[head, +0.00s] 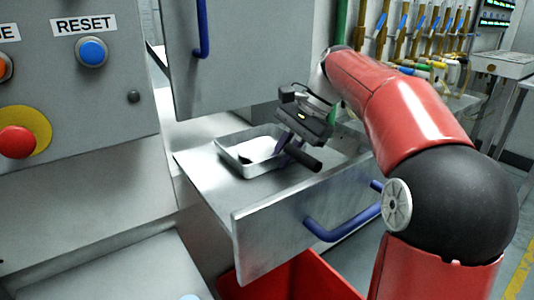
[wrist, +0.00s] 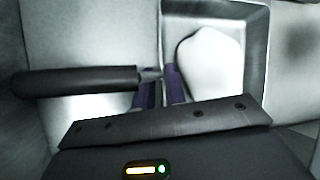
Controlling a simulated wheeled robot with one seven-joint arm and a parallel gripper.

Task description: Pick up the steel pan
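The steel pan (head: 225,158) is a shallow rectangular tray with a raised rim. It stands in the pulled-out drawer in the head view and shows at upper right in the wrist view (wrist: 262,50). A scoop with a pale head (wrist: 210,65) and a black handle (wrist: 80,82) lies across its side wall, the handle sticking out beyond the rim. My gripper (wrist: 161,82) points down at that wall. Its purple fingers are close together, one on each side of the wall, and appear shut on it next to the scoop's neck. The fingertips are partly hidden in the head view.
The open drawer (head: 210,185) has a blue handle (head: 345,225) at its front. A cabinet front (head: 240,60) stands close above and behind. A control panel (head: 75,90) is at left, a red bin (head: 290,280) below. Bare drawer floor lies around the pan.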

